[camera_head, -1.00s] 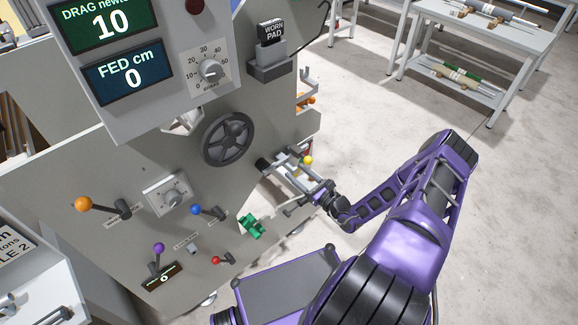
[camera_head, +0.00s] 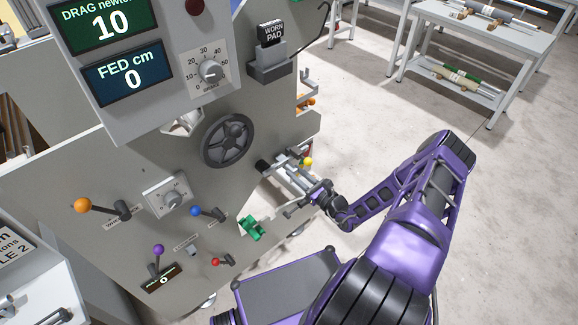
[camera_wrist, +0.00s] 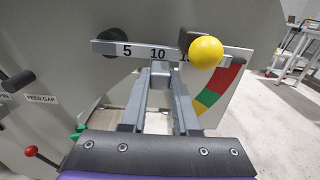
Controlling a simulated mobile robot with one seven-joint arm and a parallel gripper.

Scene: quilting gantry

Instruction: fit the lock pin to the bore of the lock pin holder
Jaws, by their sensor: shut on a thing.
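My gripper (camera_head: 286,174) is at the lower right edge of the grey machine panel, in front of a bar scale. In the wrist view its two long grey fingers (camera_wrist: 160,90) are shut on a small grey block (camera_wrist: 160,72). The block sits just below the "10" mark of the numbered bar (camera_wrist: 130,51); I cannot tell whether it touches the bar. I cannot make out for certain which part is the lock pin or its holder, nor see a bore.
A yellow ball (camera_wrist: 205,52) stands out at the bar's right end, above a red, yellow and green strip (camera_wrist: 216,92). A green part (camera_head: 252,228) and a blue-knobbed lever (camera_head: 197,211) are on the panel to the left. Open floor (camera_head: 400,110) lies to the right.

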